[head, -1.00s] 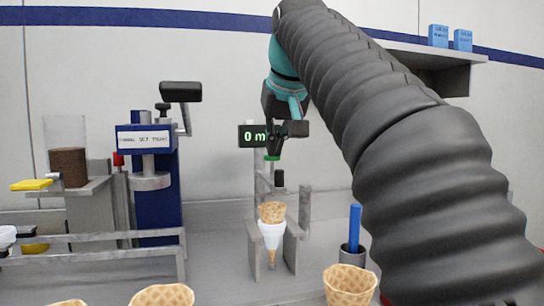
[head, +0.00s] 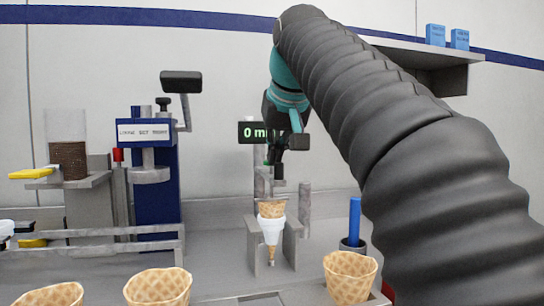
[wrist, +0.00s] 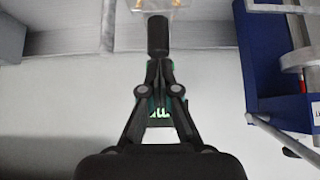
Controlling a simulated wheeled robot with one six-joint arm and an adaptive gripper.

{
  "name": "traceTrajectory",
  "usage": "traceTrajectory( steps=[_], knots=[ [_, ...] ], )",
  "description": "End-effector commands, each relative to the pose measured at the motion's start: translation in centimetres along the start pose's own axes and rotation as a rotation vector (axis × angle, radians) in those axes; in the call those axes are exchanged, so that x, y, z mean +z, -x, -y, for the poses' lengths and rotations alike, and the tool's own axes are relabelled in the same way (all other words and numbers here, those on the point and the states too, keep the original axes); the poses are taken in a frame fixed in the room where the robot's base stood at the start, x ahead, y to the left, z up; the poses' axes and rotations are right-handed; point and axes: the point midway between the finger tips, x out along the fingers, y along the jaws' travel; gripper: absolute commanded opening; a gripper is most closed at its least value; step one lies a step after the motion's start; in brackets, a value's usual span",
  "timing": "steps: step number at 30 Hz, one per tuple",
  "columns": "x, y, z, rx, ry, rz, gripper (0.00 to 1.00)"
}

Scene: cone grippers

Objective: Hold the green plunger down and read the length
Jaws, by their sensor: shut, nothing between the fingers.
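The length gauge has a black display (head: 250,132) with green characters starting "0 m"; my gripper covers the rest. Only a sliver of the green plunger (head: 266,163) shows in the head view; the rest is hidden behind my fingers. My gripper (head: 276,163) is shut and empty, pointing down at the gauge top. Whether it touches or presses the plunger cannot be told. A black cylindrical part of the gauge (head: 279,173) is just below the fingers; it also shows beyond the fingertips in the wrist view (wrist: 157,36). A cone (head: 271,209) in a white sleeve (head: 270,229) stands upright below, in a grey holder (head: 291,246).
A blue press (head: 155,205) stands left of the gauge, with a grey rail (head: 110,232) in front. A blue rod (head: 354,220) stands in a grey cup at right. Several waffle cones (head: 350,277) line the front. My arm fills the right side.

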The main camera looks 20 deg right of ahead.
Motion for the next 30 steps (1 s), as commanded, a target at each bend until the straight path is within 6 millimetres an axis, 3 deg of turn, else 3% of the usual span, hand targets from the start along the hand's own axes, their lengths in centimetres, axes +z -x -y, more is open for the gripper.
traceTrajectory(
  steps=[1,10,20,30],
  knots=[
    [0.6,-1.6,0.0,0.0,0.0,0.039,0.0],
    [0.7,-1.8,0.0,0.0,0.0,0.043,0.0],
    [2.2,1.0,0.0,0.0,0.0,0.04,0.0],
    [2.5,1.8,0.0,0.0,0.0,0.032,0.0]
  ],
)
